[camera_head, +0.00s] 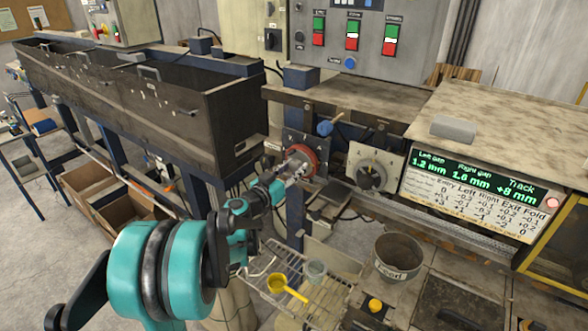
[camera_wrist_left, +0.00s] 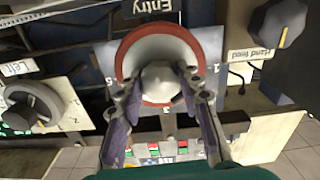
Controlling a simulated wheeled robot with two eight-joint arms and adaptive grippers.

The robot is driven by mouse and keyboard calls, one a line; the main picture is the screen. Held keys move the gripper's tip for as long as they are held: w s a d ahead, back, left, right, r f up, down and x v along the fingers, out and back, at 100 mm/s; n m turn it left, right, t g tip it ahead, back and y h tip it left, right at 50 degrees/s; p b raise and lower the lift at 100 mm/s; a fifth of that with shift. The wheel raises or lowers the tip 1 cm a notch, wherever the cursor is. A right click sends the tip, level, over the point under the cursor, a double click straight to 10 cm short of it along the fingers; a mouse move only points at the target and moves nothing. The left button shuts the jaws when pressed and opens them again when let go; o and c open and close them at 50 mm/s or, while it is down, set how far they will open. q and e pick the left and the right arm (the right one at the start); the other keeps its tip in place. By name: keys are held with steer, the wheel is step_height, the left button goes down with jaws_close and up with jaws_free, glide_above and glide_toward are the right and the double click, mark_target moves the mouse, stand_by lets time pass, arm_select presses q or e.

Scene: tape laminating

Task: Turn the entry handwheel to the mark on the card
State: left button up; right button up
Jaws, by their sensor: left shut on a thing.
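In the left wrist view the handwheel (camera_wrist_left: 124,58) shows a red rim, a pale face and a pale centre knob, under an "Entry" label (camera_wrist_left: 152,8). My left gripper (camera_head: 292,174) reaches it from the front; in the wrist view its two fingers (camera_wrist_left: 163,82) are shut on the centre knob. The fingers hide part of the dial's figures. The card (camera_head: 470,207), with Entry, Left, Right, Exit and Fold columns, is below the green display. My right gripper is out of view.
A grey dial with a black knob (camera_head: 371,176) is right of the handwheel. A dark trough (camera_head: 130,85) runs along the left. A "Hand feed" knob (camera_wrist_left: 279,22) is close by.

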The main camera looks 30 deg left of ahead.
arm_select(q)
steer(key=n, duration=0.4)
steer(key=shift+b, duration=0.35)
steer(key=n, duration=0.3)
steer(key=shift+n, duration=0.3)
steer(key=n+b, duration=0.1)
steer(key=n, duration=0.2)
steer(key=shift+n, duration=0.3)
steer(key=shift+r+n, duration=0.1)
steer(key=shift+n, duration=1.8)
steer(key=o, duration=1.2)
steer(key=shift+w, duration=0.1)
steer(key=shift+c, duration=0.2)
